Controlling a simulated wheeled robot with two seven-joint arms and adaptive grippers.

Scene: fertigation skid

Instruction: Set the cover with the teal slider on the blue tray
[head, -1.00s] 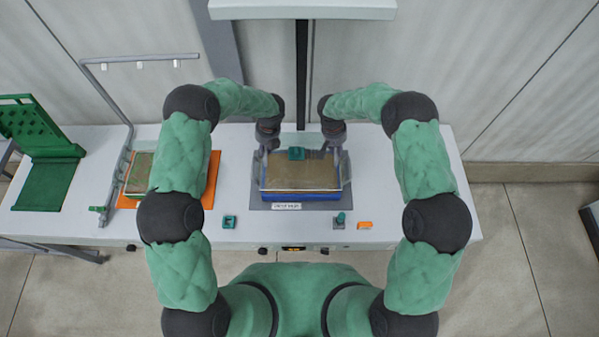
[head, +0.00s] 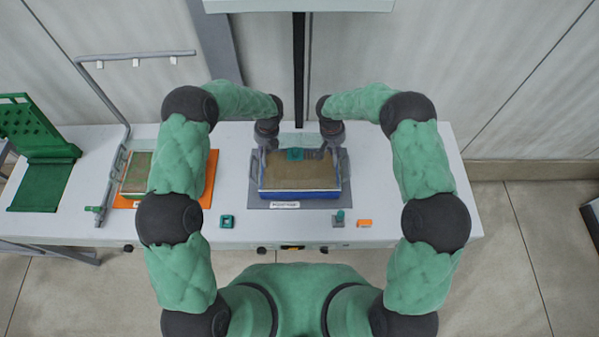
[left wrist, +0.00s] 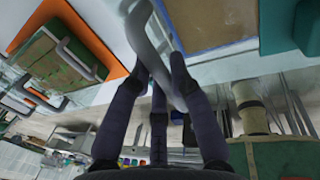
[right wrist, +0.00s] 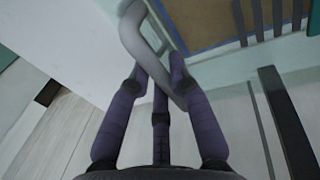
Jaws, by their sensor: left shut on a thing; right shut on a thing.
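The clear cover carries a teal slider (head: 295,154) near its far edge and has a grey handle at each side. It lies over the blue tray (head: 300,196), whose brown fill shows through. Whether the cover touches the tray rim cannot be told. My left gripper (head: 266,140) is shut on the left handle (left wrist: 150,42). My right gripper (head: 333,140) is shut on the right handle (right wrist: 148,40). Both grippers are at the far half of the cover, and their fingertips are hidden in the head view.
The blue tray stands on a grey mat (head: 325,204) with a label. An orange mat (head: 209,185) with another tray is to the left. A teal block (head: 227,221), a small teal-grey part (head: 339,218) and an orange piece (head: 364,223) lie near the front edge. A dark post (head: 299,70) rises behind.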

